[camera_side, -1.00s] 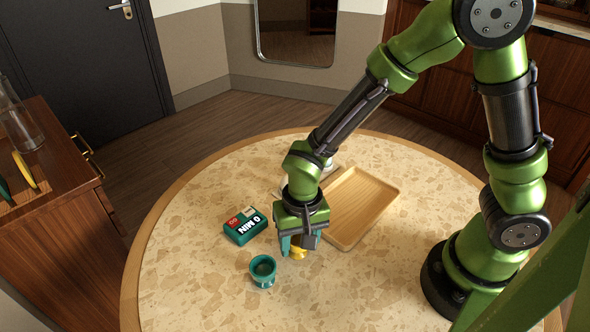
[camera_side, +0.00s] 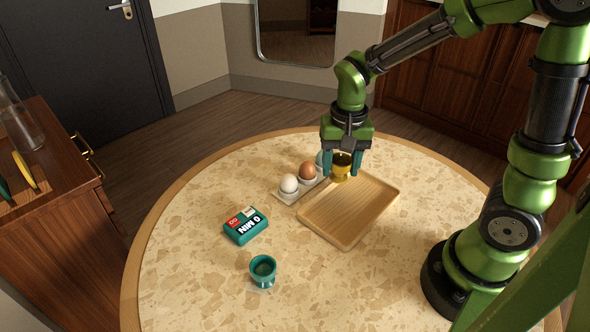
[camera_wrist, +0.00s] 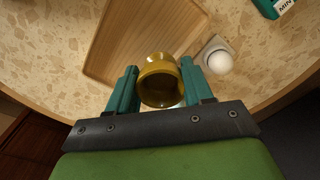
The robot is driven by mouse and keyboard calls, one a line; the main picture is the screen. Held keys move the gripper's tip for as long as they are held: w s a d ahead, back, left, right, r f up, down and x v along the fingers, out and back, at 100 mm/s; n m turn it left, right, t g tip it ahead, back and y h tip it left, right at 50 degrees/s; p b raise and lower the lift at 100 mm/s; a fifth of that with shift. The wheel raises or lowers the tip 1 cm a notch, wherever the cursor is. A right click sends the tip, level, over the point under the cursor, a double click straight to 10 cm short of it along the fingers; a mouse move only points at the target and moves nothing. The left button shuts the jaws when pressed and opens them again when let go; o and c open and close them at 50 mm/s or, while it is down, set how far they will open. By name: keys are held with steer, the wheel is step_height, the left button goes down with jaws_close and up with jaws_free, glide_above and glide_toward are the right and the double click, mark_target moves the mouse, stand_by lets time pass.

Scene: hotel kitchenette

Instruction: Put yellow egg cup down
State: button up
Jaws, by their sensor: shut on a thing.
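The yellow egg cup (camera_side: 341,168) is between the two teal fingers of my gripper (camera_side: 343,163), which is shut on it. It is held upright above the far end of the wooden tray, near the egg holder. In the wrist view the yellow egg cup (camera_wrist: 160,82) shows its open, empty bowl between the fingers of my gripper (camera_wrist: 160,88). Whether its foot touches anything below is hard to tell.
The wooden tray (camera_side: 345,215) looks empty. An egg holder (camera_side: 284,199) beside it carries a white egg (camera_side: 289,184) and a brown egg (camera_side: 308,170). A green timer (camera_side: 245,225) and a teal egg cup (camera_side: 263,271) stand nearer. The front of the round table is clear.

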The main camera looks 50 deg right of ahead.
steer(key=n, duration=0.1)
glide_above(360, 198)
steer(key=shift+d+f+n, duration=0.1)
steer(key=shift+f+n, duration=0.4)
steer(key=shift+f, duration=1.75)
steer(key=shift+f+n, duration=0.5)
steer(key=shift+f, duration=1.75)
steer(key=shift+f, duration=0.1)
steer(key=o, duration=1)
steer(key=shift+o, duration=0.2)
